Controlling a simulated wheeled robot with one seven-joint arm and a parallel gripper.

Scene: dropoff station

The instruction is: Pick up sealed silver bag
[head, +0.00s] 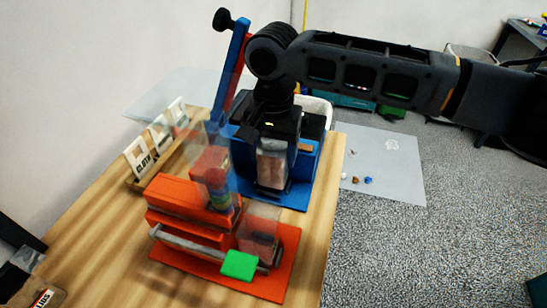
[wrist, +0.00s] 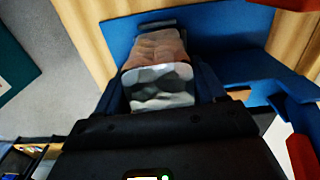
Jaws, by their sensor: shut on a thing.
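The silver bag (head: 272,166) hangs upright below my gripper (head: 273,180) in the head view, just in front of the blue station. In the wrist view the bag (wrist: 160,87) lies between the two fingers of my gripper (wrist: 158,75). Its near part is crinkled silver and its far part looks brownish-pink. My gripper is shut on it. The blue base (head: 295,193) lies under the bag; I cannot tell whether the bag's lower end touches it. The dark gripper body hides the bag's top in the head view.
The orange machine (head: 190,215) with a green block (head: 239,265) stands in front on the wooden table (head: 100,240). A blue lever (head: 228,75) rises left of my arm. Label cards (head: 140,158) stand at the left. A grey mat (head: 385,180) with small items lies on the floor.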

